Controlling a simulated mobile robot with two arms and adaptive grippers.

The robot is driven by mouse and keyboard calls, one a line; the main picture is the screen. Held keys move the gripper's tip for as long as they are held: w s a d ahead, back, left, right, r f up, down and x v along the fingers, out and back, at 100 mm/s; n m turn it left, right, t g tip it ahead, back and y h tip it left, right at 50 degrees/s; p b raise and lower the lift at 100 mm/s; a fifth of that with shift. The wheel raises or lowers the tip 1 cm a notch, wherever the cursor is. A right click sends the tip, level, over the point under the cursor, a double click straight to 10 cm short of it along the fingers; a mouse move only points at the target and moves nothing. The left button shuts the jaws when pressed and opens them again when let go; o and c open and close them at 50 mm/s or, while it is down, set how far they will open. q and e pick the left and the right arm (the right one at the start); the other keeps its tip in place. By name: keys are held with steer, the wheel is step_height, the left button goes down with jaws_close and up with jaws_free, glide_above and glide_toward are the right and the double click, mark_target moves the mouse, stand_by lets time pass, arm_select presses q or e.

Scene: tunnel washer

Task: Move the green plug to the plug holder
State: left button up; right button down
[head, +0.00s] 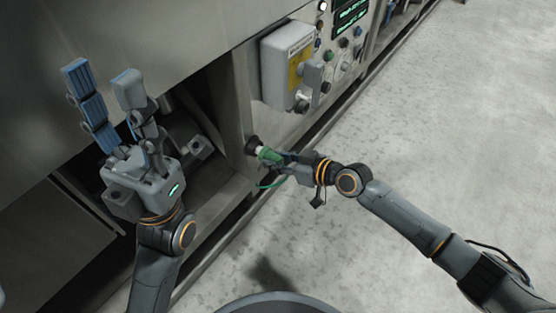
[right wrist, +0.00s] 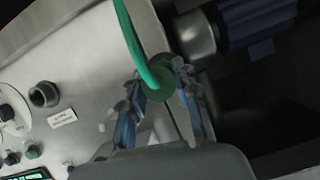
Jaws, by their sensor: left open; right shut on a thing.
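The green plug (head: 268,154) is held by my right gripper (head: 278,160) at the machine's frame in the head view. Its far end meets a black round fitting (head: 252,145); I cannot tell whether it is seated in it. In the right wrist view, the plug's round green back (right wrist: 158,98) sits between the two fingers of my right gripper (right wrist: 162,112). A green cable (right wrist: 138,45) runs up from it. No part is clearly identifiable as the plug holder. My left gripper (head: 101,76) is open and empty, raised before the machine at left.
A grey switch box (head: 288,62) with a yellow label juts from the frame above the plug. A control panel (head: 345,50) has several knobs. A dark round port (right wrist: 43,94) with a label shows in the right wrist view. Bare floor (head: 430,120) lies at right.

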steer(key=shift+w+a, duration=0.25)
steer(key=shift+a, duration=0.1)
stand_by(0.4)
steer(key=c, duration=0.9)
jaws_free()
steer(key=shift+c, duration=0.2)
steer(key=shift+s+d, duration=0.1)
